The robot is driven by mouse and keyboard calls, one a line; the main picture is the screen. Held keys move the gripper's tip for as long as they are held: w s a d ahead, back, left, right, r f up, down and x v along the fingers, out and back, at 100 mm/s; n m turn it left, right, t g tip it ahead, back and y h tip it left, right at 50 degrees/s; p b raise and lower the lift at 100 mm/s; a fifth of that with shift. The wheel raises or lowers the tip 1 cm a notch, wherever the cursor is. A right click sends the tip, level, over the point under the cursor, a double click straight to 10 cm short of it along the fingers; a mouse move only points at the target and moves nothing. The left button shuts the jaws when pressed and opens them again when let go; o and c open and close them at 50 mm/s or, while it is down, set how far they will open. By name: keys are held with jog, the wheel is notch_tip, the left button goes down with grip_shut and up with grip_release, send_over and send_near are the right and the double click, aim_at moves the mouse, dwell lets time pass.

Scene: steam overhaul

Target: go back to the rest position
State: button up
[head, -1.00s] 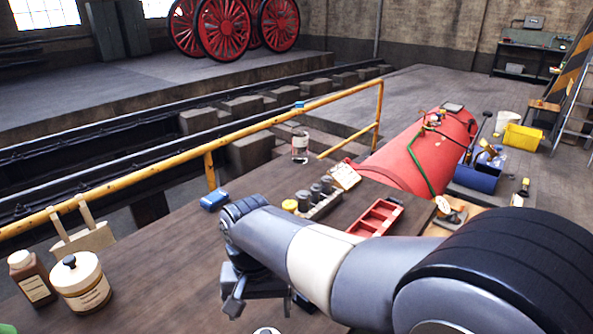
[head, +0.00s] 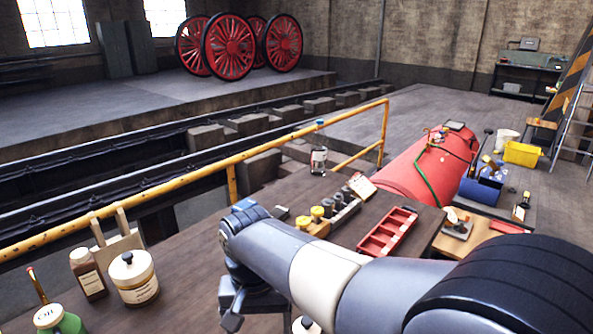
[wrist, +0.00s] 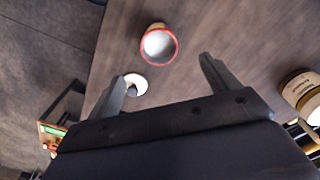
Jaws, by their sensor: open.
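My gripper (wrist: 166,72) is open and empty in the wrist view, its two fingers spread above the wooden bench top (wrist: 205,28). A round container with a red rim and pale inside (wrist: 158,45) stands beyond the fingertips. A small white round thing (wrist: 137,85) lies beside the left finger and is partly hidden by it. In the head view my gripper (head: 236,308) hangs low over the bench, partly cut off by the lower edge and hidden by my arm.
A yellow rail (head: 270,135) runs behind. A red boiler (head: 425,168) lies beyond.

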notch_tip(320, 180, down, 8)
jog(key=shift+w+d, duration=0.1)
jog(key=shift+d, duration=0.05)
notch_tip(320, 180, up, 6)
jog(key=shift+w, duration=0.3)
jog(key=shift+r, duration=0.1)
